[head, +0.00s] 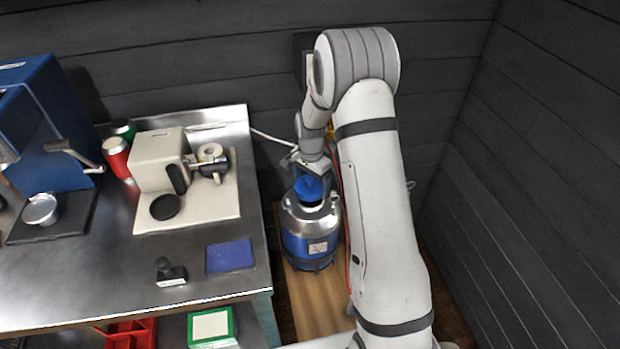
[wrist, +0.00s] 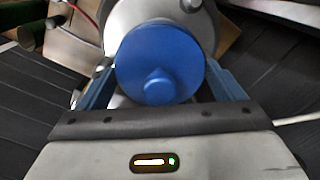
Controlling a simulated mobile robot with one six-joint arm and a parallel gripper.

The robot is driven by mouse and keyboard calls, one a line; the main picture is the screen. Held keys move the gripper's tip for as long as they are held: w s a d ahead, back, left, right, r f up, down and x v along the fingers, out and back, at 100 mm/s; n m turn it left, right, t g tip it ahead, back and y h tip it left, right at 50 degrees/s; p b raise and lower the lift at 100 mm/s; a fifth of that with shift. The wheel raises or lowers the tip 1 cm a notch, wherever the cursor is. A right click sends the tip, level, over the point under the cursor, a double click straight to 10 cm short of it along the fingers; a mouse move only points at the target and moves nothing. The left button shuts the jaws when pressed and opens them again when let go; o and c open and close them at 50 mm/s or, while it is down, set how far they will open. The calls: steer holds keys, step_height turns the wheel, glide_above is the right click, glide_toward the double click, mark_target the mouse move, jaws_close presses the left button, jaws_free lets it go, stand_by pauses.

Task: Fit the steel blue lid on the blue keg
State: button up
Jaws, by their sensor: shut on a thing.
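The steel blue lid (wrist: 160,58) is a round blue disc with a small knob, held between the two fingers of my gripper (wrist: 158,78) in the wrist view. In the head view the lid (head: 309,187) shows at the mouth of the blue keg (head: 299,244), below my gripper (head: 312,172). The keg is upright, with a silver top and a blue body. In the wrist view part of its silver top (wrist: 203,22) shows behind the lid. I cannot tell whether the lid touches the keg's mouth.
The keg stands on a wooden board (head: 318,300) on the floor, between a steel counter (head: 100,275) on the left and a dark wall (head: 540,190) on the right. On the counter are a cream grinder (head: 157,160), a blue mat (head: 230,256) and a red can (head: 116,155).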

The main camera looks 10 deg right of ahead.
steer(key=shift+f, duration=0.75)
steer(key=shift+f+b, duration=1.65)
steer(key=shift+b, duration=0.25)
stand_by(1.6)
steer(key=o, duration=0.9)
steer(key=shift+r+p, duration=1.9)
steer(key=shift+r, duration=1.65)
